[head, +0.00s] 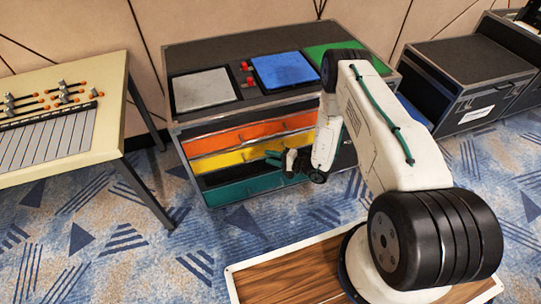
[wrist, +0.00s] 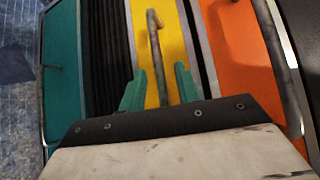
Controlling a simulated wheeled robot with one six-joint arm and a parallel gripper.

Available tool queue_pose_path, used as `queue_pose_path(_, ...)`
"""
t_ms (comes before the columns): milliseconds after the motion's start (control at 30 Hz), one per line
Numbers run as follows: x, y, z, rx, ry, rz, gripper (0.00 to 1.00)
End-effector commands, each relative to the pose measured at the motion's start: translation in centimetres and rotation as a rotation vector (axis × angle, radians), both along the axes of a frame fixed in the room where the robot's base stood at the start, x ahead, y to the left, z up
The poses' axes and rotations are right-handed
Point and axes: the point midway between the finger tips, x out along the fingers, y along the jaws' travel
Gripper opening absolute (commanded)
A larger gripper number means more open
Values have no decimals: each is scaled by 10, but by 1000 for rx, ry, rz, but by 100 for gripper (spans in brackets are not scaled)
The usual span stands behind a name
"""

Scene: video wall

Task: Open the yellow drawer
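The yellow drawer (head: 222,160) is in the front of a dark cabinet, below an orange drawer (head: 225,141). It looks shut. In the wrist view the yellow drawer (wrist: 170,30) fills the middle, with a grey bar handle (wrist: 155,55) on its front. My gripper (head: 281,158) is at the right part of the cabinet front, close to the yellow drawer. In the wrist view my gripper (wrist: 160,90) has its green fingers apart, one on each side of the handle. I cannot tell whether either finger touches it. My arm hides the cabinet's right side.
A teal drawer (head: 240,191) lies lower, with a dark ribbed strip (wrist: 104,40) between it and the yellow one. Grey, blue and green panels top the cabinet. A cream table (head: 95,150) stands left, dark cases (head: 470,70) right.

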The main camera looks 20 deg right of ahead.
Motion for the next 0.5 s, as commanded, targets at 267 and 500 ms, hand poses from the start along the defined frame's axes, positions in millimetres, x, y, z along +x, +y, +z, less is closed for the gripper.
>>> queue_pose_path(267, 16, 16, -4, 0, 1, -1, 32)
queue_pose_path(500, 17, 15, -3, 1, 1, -2, 32)
